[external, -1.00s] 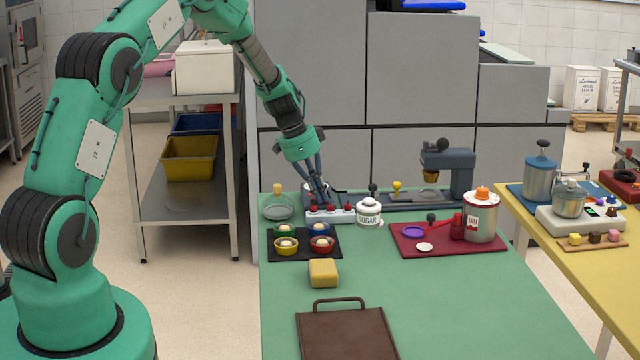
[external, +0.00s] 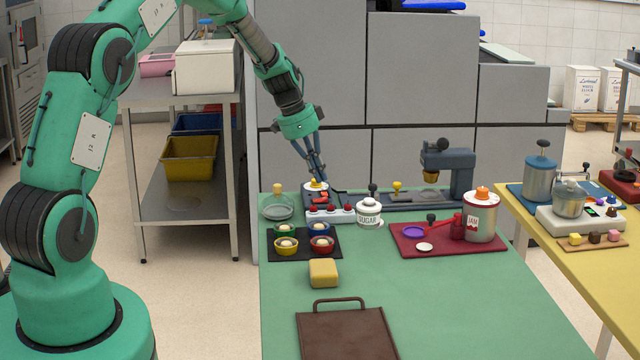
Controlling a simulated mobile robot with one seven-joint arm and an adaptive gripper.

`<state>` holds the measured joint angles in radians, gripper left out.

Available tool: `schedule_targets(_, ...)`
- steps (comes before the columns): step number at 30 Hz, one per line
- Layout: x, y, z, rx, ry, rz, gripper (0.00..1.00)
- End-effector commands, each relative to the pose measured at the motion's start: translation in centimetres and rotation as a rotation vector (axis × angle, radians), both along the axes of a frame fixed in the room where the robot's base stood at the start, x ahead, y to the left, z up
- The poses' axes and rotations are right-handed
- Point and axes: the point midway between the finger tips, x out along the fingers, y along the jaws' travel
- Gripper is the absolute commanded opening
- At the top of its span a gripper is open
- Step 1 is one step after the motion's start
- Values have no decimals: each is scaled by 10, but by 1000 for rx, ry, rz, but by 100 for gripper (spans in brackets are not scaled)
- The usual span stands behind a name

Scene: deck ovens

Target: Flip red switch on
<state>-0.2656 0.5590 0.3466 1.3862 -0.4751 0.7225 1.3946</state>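A small white block (external: 343,217) near the back left of the green table carries several red knobs (external: 331,209) along its top. Just behind it is a dark unit (external: 309,200) with a red part (external: 320,200) and a white-and-yellow top (external: 316,185). I cannot tell which red piece is the red switch, or its on or off position. My gripper (external: 320,180) points down at this unit, its fingertips close to the white-and-yellow top. Contact is unclear. The fingers look close together, but their gap is too small to judge. No held object is visible.
A sugar jar (external: 368,213) stands just right of the white block. A dark mat (external: 275,256) with several small bowls lies in front. A glass dish (external: 277,210) is to the left. A red tray (external: 480,247) with a jam tin (external: 481,222) lies to the right.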

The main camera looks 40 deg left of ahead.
Motion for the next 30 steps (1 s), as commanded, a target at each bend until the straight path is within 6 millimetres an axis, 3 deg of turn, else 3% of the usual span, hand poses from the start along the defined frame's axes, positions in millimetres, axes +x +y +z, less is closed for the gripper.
schedule_targets(3,0,0,26,0,-3,-2,0)
schedule_targets(12,0,-1,68,-2,0,-2,0)
schedule_targets(18,0,-1,79,-1,0,-1,0)
schedule_targets(30,-1,-1,80,-2,0,-2,0)
